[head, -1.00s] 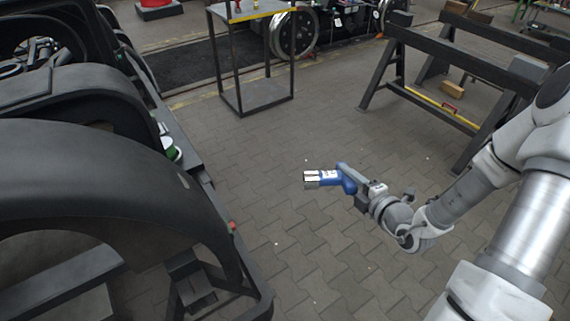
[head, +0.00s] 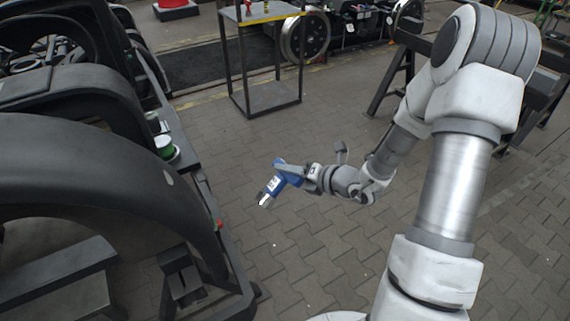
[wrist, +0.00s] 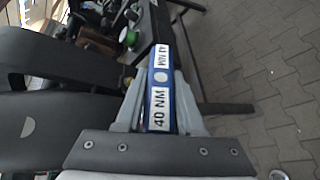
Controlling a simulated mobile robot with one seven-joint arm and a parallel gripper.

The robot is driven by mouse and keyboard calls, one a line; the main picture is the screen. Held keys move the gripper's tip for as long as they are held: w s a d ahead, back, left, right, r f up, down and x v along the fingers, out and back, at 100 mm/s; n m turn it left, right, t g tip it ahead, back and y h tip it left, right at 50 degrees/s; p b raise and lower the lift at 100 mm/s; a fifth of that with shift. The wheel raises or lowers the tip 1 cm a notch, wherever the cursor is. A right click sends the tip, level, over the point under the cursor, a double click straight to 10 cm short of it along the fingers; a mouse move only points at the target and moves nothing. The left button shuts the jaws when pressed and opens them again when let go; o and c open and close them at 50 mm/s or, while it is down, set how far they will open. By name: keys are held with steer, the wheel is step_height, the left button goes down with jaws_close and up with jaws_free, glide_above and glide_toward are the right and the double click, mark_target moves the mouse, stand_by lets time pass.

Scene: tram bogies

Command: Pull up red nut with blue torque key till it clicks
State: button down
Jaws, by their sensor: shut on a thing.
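A small red nut (head: 219,225) sits on the right edge of the bogie frame. The key's socket is apart from it, up and to the right. I cannot make out the red nut in the wrist view.
The black bogie frame (head: 95,165) fills the left side. A metal table (head: 270,105) stands behind, and a dark trestle (head: 388,85) is at the right behind my arm. The paved floor between is clear.

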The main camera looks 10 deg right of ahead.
steer(key=n, duration=0.3)
steer(key=shift+w+a+r, duration=0.1)
steer(key=shift+w+a, duration=0.05)
steer(key=shift+w, duration=0.1)
steer(key=n, duration=0.4)
steer(key=shift+w+g+p, duration=0.25)
steer(key=shift+g+p, duration=0.05)
steer(key=shift+g, duration=0.1)
steer(key=n, duration=0.3)
steer(key=shift+w+d+n+y, duration=0.2)
steer(key=shift+w+n+y, duration=0.05)
steer(key=shift+n+y, duration=0.05)
steer(key=n, duration=0.2)
steer(key=n+y, duration=0.1)
steer(key=shift+w+d+p, duration=0.15)
steer(key=shift+w+p, duration=0.1)
steer(key=shift+p, duration=0.05)
steer(key=shift+s+a+r+m+h, duration=0.3)
steer(key=shift+s+r+m, duration=0.1)
steer(key=shift+s+m, duration=0.1)
steer(key=shift+s+r+m+t+h, duration=0.1)
steer(key=shift+s+m+t+h, duration=0.2)
steer(key=shift+t, duration=0.2)
steer(key=shift+s+d+r+m+t+h, duration=0.15)
steer(key=shift+s+m+t+h, duration=0.15)
steer(key=shift+s+m+h, duration=0.25)
steer(key=shift+s+d+r+m+t+h, duration=0.15)
steer(key=shift+s+m+t+h, duration=0.15)
steer(key=shift+s+m+h, duration=0.2)
